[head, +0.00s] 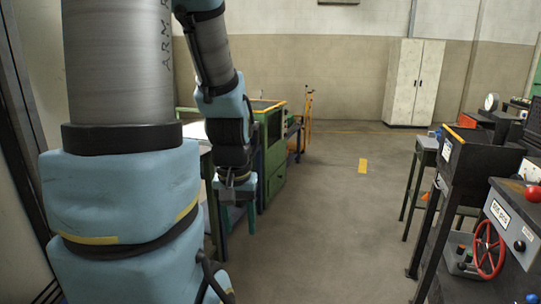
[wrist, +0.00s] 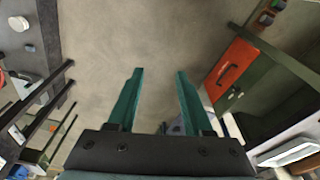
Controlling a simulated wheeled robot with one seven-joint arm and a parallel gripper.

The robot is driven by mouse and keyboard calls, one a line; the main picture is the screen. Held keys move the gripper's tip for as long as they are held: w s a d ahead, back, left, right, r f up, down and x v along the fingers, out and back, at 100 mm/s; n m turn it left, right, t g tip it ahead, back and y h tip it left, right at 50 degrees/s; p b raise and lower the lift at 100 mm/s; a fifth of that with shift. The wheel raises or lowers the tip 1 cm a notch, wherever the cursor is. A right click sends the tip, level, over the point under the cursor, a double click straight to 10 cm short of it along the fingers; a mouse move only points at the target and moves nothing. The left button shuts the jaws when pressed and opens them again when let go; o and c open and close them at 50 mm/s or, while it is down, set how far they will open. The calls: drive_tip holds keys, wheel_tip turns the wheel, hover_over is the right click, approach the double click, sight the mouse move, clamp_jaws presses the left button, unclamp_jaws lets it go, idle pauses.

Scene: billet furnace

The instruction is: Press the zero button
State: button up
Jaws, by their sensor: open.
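I cannot pick out a button marked zero in either view. At the right edge of the head view, a grey machine panel (head: 508,232) carries a white label, a dark knob (head: 519,246) and a red ball (head: 532,194). My gripper (head: 238,222) hangs pointing down left of the middle, far from this panel.
A green machine (head: 271,150) stands just behind my gripper. A dark box on a stand (head: 468,158) and a small table (head: 426,143) are on the right. A pale cabinet (head: 413,82) stands at the back wall. The floor (head: 330,215) between both sides is clear.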

clamp_jaws()
idle(1.1)
